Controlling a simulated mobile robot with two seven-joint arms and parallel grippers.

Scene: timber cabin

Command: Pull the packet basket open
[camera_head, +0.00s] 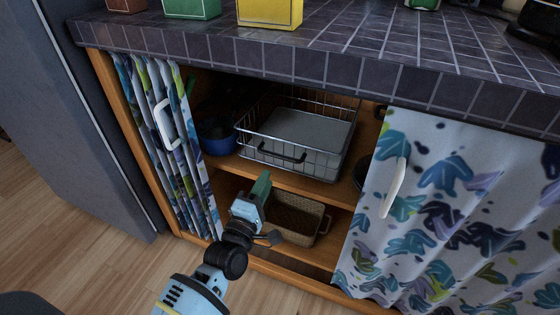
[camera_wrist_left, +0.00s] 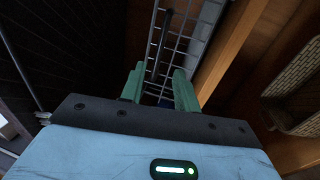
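A wire basket (camera_head: 325,163) with a black front handle (camera_head: 282,154) sits on the upper shelf of the open cabinet. Something flat and pale grey lies in it. My left gripper (camera_head: 262,180) is below and a little left of the handle, in front of the shelf edge. In the left wrist view its green fingers (camera_wrist_left: 158,88) are apart with nothing between them. The wire basket's grid (camera_wrist_left: 180,45) and the dark handle (camera_wrist_left: 153,40) show beyond the fingertips. My right gripper is in neither view.
A woven basket (camera_head: 296,218) sits on the lower shelf, beside my left gripper. A blue pot (camera_head: 218,137) stands left of the wire basket. Patterned curtains (camera_head: 440,190) hang on both sides of the opening. The tiled counter (camera_head: 330,50) overhangs above.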

